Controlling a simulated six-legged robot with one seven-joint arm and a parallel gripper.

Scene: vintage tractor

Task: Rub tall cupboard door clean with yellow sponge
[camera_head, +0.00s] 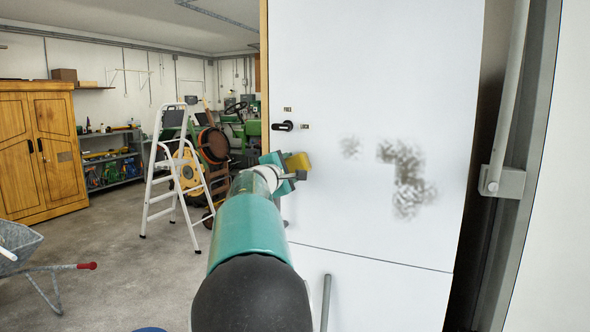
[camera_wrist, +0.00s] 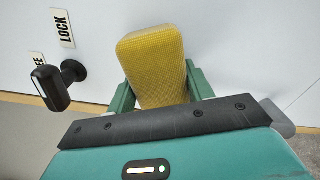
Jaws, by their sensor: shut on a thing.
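The tall cupboard door (camera_head: 370,60) is white and fills the middle of the head view. Grey smudges (camera_head: 408,178) mark it right of centre, with a fainter patch to their left. My gripper (camera_head: 290,170) is at the door's left part, left of the smudges. It is shut on the yellow sponge (camera_head: 298,161), which sticks out between the green fingers in the wrist view (camera_wrist: 155,65). The sponge is close to the door; I cannot tell whether it touches.
A black door handle (camera_head: 284,126) with small labels sits just above my gripper; it also shows in the wrist view (camera_wrist: 52,85). A white stepladder (camera_head: 172,165), a wooden cabinet (camera_head: 45,150) and a wheelbarrow (camera_head: 25,245) stand left. A grey post with a bar (camera_head: 508,182) borders the door's right.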

